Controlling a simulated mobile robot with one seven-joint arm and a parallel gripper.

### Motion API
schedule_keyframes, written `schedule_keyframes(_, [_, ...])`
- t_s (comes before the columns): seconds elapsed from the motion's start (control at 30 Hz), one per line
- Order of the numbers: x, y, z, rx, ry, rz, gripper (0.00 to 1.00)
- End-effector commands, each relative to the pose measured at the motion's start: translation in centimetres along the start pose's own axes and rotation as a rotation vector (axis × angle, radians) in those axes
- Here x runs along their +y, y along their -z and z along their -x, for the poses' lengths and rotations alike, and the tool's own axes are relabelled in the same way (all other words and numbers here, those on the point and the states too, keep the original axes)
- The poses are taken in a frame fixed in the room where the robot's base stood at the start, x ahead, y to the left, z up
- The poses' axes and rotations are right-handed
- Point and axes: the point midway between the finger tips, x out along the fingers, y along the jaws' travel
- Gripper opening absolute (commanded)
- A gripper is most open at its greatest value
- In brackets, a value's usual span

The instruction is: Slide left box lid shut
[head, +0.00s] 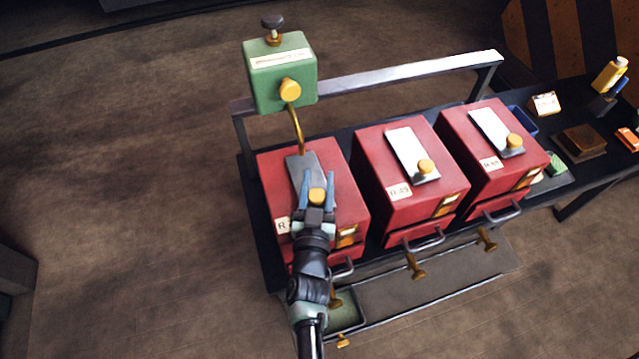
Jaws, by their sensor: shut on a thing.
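The left red box (342,194) stands at the left end of the dark bench. Its grey sliding lid (299,163) lies on its top, with a yellow knob (317,195) near the front end. My gripper (317,190) is over this box, with its two blue fingers on either side of the knob and shut on it. The gripper and wrist hide part of the lid's front and of the box's label and front face. I cannot tell how far the lid covers the opening.
A metal rail (400,75) runs behind the boxes. The middle red box (375,150) and right red box (470,125) stand close on the right.

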Motion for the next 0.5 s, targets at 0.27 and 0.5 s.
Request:
schedule_keyframes(0.27, [-0.22, 0.24, -0.18, 0.003, 0.005, -0.001, 0.74])
schedule_keyframes(0.5, [-0.13, 0.18, -0.01, 0.002, 0.003, -0.001, 0.74])
